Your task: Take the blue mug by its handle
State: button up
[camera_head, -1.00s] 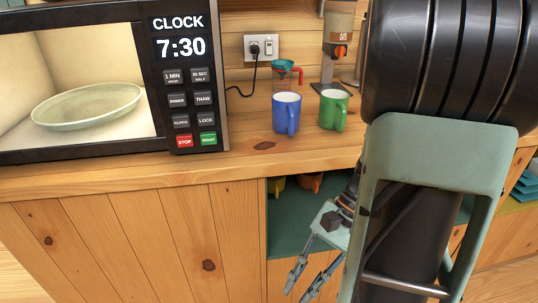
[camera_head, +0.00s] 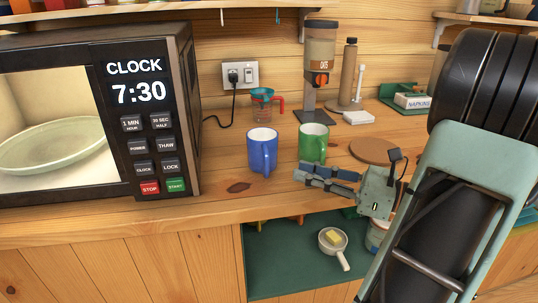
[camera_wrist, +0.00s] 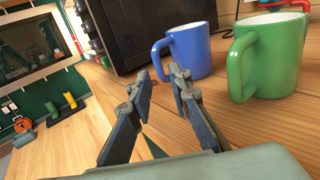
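The blue mug (camera_head: 262,150) stands upright on the wooden counter, with its handle toward the counter's front edge. It also shows in the wrist view (camera_wrist: 193,50), where its handle is on its left side. My gripper (camera_head: 300,173) is low over the counter, to the right of the blue mug and in front of the green mug. In the wrist view my gripper (camera_wrist: 157,72) has its two fingers apart with nothing between them. The fingertips point toward the blue mug and its handle, seemingly short of them.
A green mug (camera_head: 313,142) stands just right of the blue mug, its handle close to my fingers in the wrist view. A microwave (camera_head: 150,190) stands to the left. A measuring cup (camera_head: 262,105) and an oats dispenser (camera_head: 319,75) are behind. Bare counter lies in front.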

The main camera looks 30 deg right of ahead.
aim_at(266, 177)
jog(key=b+x, duration=0.1)
jog(key=x, duration=0.4)
jog(key=b+x, duration=0.1)
jog(key=x, duration=0.4)
jog(key=shift+s+a+r, duration=0.1)
jog(key=shift+s+a, duration=0.15)
grip_shut()
